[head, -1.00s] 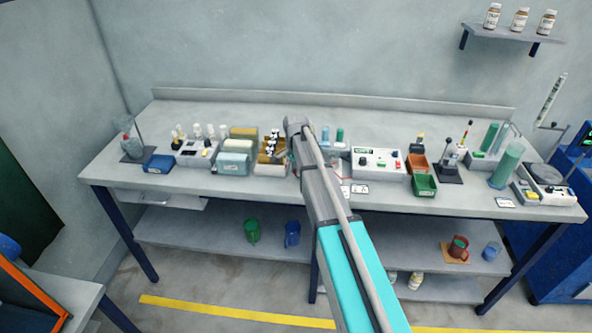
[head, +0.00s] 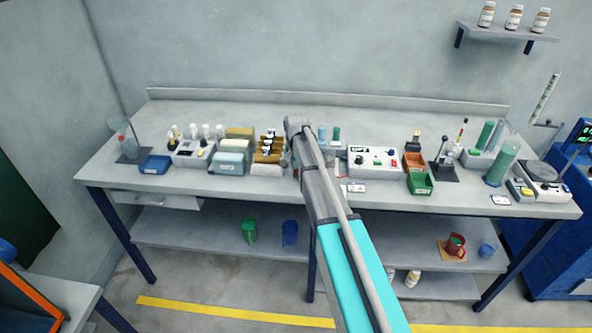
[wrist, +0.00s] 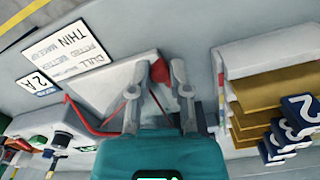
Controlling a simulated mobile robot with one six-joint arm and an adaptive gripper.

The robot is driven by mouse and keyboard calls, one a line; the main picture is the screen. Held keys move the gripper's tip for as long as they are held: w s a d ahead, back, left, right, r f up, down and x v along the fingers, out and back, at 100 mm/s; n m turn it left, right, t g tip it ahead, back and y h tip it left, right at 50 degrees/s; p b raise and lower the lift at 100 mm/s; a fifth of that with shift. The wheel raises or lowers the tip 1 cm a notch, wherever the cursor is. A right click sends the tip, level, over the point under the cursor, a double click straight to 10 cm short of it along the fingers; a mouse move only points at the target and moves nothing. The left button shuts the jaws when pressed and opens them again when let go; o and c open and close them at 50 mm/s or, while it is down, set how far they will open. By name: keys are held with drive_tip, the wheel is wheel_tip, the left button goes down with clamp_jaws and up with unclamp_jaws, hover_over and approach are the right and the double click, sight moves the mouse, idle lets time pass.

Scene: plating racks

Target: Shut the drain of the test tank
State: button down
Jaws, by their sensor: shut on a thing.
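The test tank appears to be the pale wedge-shaped vessel (wrist: 108,82) ahead of my fingers in the wrist view. A red part (wrist: 161,76), which looks like its drain handle, sits at its right end between my fingertips. My gripper (wrist: 160,68) is shut on this red part, with one finger on each side. In the head view my gripper (head: 298,124) is over the middle of the bench, and my arm hides most of the tank. I cannot tell the drain's position.
A tiered rack (wrist: 255,85) with gold-coloured slats and numbered blue tags stands close on the right in the wrist view. A red lead (wrist: 90,122) runs left near my fingers. In the head view, a white control box (head: 374,161) and an orange bin (head: 414,162) stand right of my arm.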

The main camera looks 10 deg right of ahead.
drive_tip(key=c, duration=0.6)
unclamp_jaws()
drive_tip(key=shift+m, duration=0.3)
drive_tip(key=shift+w+a+m, duration=0.2)
drive_tip(key=shift+a+m, duration=0.1)
drive_tip(key=shift+m, duration=0.65)
drive_tip(key=shift+w+a+m, duration=0.2)
drive_tip(key=shift+a+m, duration=0.1)
drive_tip(key=shift+m, duration=0.65)
wheel_tip(320, 180, up, 14)
drive_tip(key=p, duration=1.4)
drive_tip(key=s+f+n+b, duration=0.3)
drive_tip(key=s+f+b, duration=0.5)
drive_tip(key=f+b, duration=0.2)
drive_tip(key=s+f+n+b, duration=0.3)
drive_tip(key=s+f+b, duration=0.6)
drive_tip(key=f+b, duration=0.1)
drive_tip(key=s+f+n+b, duration=0.4)
drive_tip(key=s+f+b, duration=0.5)
drive_tip(key=f+b, duration=0.1)
drive_tip(key=shift+a, duration=0.4)
